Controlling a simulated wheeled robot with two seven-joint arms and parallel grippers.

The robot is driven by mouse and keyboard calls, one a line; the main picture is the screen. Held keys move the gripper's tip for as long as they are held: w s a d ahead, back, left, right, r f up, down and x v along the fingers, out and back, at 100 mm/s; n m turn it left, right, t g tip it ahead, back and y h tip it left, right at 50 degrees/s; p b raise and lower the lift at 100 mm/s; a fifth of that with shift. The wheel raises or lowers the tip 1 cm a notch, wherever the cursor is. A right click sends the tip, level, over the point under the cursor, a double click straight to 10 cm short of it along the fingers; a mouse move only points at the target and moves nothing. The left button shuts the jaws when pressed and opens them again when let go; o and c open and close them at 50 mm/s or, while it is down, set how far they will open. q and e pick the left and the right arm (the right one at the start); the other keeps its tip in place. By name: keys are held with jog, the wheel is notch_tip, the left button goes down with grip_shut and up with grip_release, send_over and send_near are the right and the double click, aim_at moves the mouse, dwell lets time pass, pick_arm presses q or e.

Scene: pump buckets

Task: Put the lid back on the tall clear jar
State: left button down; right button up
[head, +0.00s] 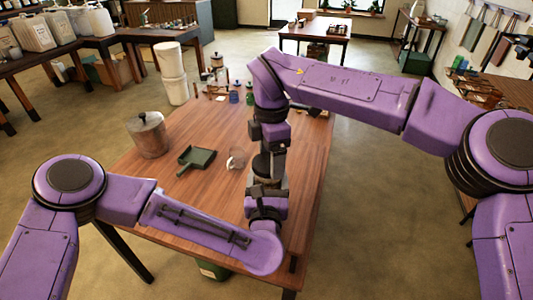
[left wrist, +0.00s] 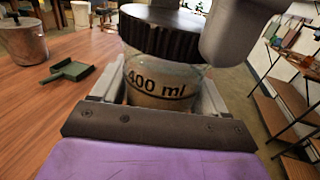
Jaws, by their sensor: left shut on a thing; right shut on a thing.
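The clear jar (left wrist: 160,85), marked "400 ml" and holding something tan, stands between the fingers of my left gripper (head: 267,188), which is shut on it. In the head view the jar is mostly hidden by my arms. The dark ribbed lid (left wrist: 160,32) is at the jar's mouth, directly over it. I cannot tell whether it is fully seated. My right gripper (head: 271,150) comes down from above and is shut on the lid. One of its grey fingers (left wrist: 232,32) shows at the lid's right side in the left wrist view.
A green dustpan (head: 197,158), a lidded metal pot (head: 148,134) and a small clear item (head: 237,158) are on the wooden table (head: 205,205), left of the grippers. The table's front left is clear.

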jog(key=m, duration=0.6)
jog(key=shift+d, duration=0.1)
jog(key=m, duration=0.3)
jog(key=shift+s, duration=0.1)
jog(key=m, duration=0.6)
jog(key=shift+m, duration=0.3)
jog(key=o, duration=0.8)
jog(key=shift+o, duration=0.8)
jog(key=shift+s, duration=0.15)
jog(key=shift+s+r, duration=0.15)
jog(key=shift+r, duration=2.1)
jog(key=shift+c, duration=0.2)
